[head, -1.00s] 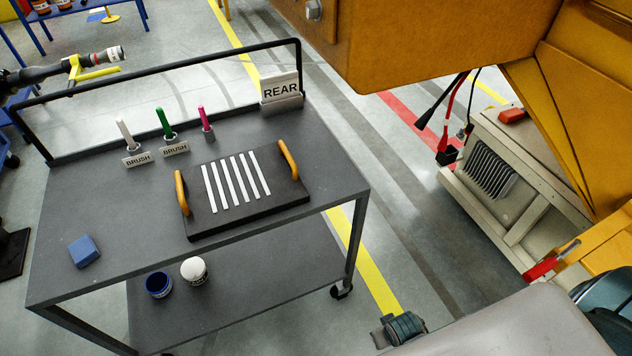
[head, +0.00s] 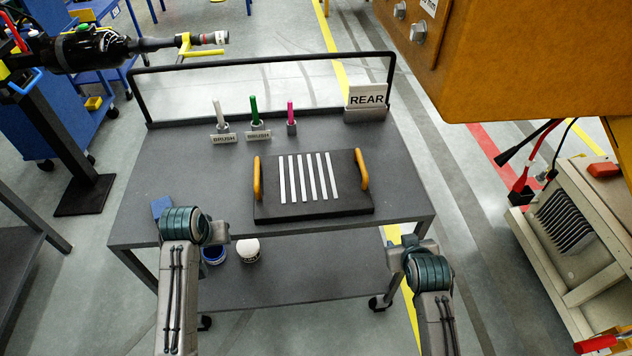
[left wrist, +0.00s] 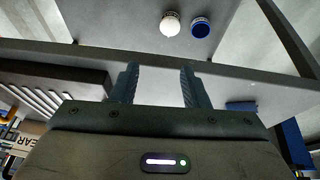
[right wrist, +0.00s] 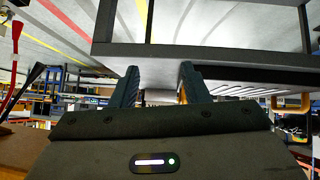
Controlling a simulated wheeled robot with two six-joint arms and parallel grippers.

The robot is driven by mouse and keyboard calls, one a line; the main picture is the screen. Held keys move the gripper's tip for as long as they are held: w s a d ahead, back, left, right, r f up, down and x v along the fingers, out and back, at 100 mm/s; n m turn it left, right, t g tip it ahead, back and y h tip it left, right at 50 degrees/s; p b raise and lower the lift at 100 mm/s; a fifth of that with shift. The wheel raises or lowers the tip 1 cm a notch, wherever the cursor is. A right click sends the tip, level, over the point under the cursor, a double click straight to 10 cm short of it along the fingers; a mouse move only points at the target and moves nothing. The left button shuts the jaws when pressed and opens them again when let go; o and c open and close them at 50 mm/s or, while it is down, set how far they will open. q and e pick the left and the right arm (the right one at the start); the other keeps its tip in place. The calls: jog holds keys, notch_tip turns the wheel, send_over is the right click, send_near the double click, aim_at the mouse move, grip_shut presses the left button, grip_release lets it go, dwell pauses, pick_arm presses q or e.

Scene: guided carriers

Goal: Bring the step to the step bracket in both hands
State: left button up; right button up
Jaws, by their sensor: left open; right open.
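The step (head: 310,210) is a dark flat board with white stripes and an orange handle at each end. It lies flat on the grey cart's top (head: 180,180); its stripes also show in the left wrist view (left wrist: 42,102). My left gripper (left wrist: 158,72) is open and empty near the cart's front edge, left of the step. My right gripper (right wrist: 160,70) is open and empty near the front right corner; it shows in the head view (head: 398,252), right of and nearer than the step. Neither touches a handle. I cannot make out the step bracket.
A REAR sign (head: 367,97) and several brush holders stand along the cart's back, before a black rail. A blue block (head: 160,207) lies at front left. Blue and white pots stand on the lower shelf. An orange machine body (head: 530,60) overhangs at right.

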pick_arm(q)
jog(key=w+d+r+h, duration=0.1)
jog(key=w+d+r, duration=0.15)
jog(key=w, duration=0.35)
jog(key=w+d+r, duration=0.2)
jog(key=w+r, duration=0.1)
jog(key=w, duration=0.4)
pick_arm(e)
jog(key=w+a+r+t, duration=0.2)
jog(key=w+a+t, duration=0.15)
jog(key=w, duration=0.75)
send_near(364, 171)
jog(key=shift+w+d+f+n+t, duration=0.15)
jog(key=shift+w+f+n, duration=0.05)
jog(key=shift+w+f, duration=0.15)
jog(key=shift+w+d+f+n+t, duration=0.1)
jog(key=shift+w+d+f+n, duration=0.1)
jog(key=shift+f, duration=0.2)
pick_arm(q)
send_near(256, 170)
jog(key=shift+s+a+f, duration=0.1)
jog(key=shift+a+f, duration=0.05)
jog(key=shift+a, duration=0.05)
pick_arm(e)
jog(key=shift+w+a+r, duration=0.1)
jog(key=shift+a+r, duration=0.05)
jog(key=shift+r, duration=0.1)
